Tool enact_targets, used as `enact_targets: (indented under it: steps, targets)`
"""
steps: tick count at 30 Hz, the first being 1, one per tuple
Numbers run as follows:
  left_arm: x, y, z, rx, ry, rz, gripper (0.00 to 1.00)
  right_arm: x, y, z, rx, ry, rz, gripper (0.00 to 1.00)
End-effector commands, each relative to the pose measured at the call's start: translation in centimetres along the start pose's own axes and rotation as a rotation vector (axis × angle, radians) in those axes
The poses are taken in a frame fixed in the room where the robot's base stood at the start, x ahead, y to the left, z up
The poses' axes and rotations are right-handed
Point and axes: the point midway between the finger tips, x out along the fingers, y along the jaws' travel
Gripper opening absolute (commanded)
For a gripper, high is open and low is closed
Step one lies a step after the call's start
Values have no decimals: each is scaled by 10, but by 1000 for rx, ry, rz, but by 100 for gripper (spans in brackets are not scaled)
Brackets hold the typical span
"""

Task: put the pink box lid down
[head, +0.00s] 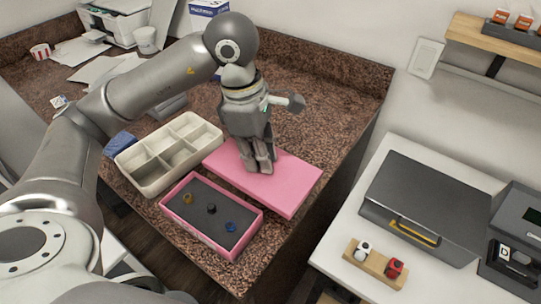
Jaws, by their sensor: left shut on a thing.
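The pink box lid (285,184) is a flat pink slab at the granite counter's right part, just behind the open pink box. My left gripper (262,168) points down at the lid's left part and is shut on it; the fingertips hide the gripped spot. I cannot tell whether the lid touches the counter. The open pink box (211,214) has a dark insert with a yellow, a black and a blue small piece in it. My right gripper is not in view.
A cream tray with compartments (170,154) stands left of the lid, with a blue block (120,144) beside it. The counter behind the lid is clear. A white table (345,235) at the right holds a dark grey case (428,205) and a wooden block (376,263), across a gap.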

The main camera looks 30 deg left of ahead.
Motion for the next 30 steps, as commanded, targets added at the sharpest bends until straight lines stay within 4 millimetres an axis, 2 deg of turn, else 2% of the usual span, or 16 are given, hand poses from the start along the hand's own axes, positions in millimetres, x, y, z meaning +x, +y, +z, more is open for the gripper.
enact_targets:
  steps: [6,12,21,27,30]
  targets:
    - [20,51,-7,-5,1,-4,1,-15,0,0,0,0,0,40]
    - [56,80,-14,-1,0,-4,1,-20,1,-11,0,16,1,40]
    - [80,100,-20,-2,1,-2,1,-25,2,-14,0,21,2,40]
    - [105,99,-24,0,1,-2,1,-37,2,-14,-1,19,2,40]
    - [110,99,-24,1,0,-1,1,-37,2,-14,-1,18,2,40]
